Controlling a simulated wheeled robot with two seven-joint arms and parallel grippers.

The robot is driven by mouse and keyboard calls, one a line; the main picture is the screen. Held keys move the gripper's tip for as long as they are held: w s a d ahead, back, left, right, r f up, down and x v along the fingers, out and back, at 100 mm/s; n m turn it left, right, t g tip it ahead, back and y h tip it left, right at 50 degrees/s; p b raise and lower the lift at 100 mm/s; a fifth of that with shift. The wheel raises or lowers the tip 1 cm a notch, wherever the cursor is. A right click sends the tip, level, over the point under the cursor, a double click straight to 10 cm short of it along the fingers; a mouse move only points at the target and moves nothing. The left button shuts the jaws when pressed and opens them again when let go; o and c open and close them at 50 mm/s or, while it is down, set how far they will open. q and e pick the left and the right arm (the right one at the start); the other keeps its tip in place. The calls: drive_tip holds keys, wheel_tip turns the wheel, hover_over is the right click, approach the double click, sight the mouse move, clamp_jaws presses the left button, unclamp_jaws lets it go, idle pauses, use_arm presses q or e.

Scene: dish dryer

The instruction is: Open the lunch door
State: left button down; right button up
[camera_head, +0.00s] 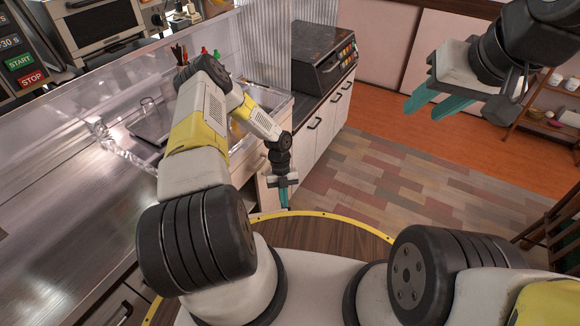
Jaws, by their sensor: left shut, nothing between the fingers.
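I cannot tell which door is the lunch door. White cabinet doors (325,122) with dark handles stand closed under the counter beyond the sink. A dark box-shaped appliance (318,50) with a row of buttons sits on that counter. My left gripper (284,197) points down in the middle of the view, with its teal fingers together and nothing between them. It is just right of the front of the sink unit; I cannot tell if it touches it. My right gripper (436,105) is raised at the upper right, its teal fingers apart and empty, over the floor.
A metal counter (60,215) runs along the left, with a sink (262,100) holding items behind my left arm. An appliance with START and STOP buttons (24,70) is at the upper left. A wooden shelf (550,128) stands at the right. The patterned floor (390,180) is clear.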

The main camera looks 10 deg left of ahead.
use_arm(q)
drive_tip(key=shift+x, duration=1.05)
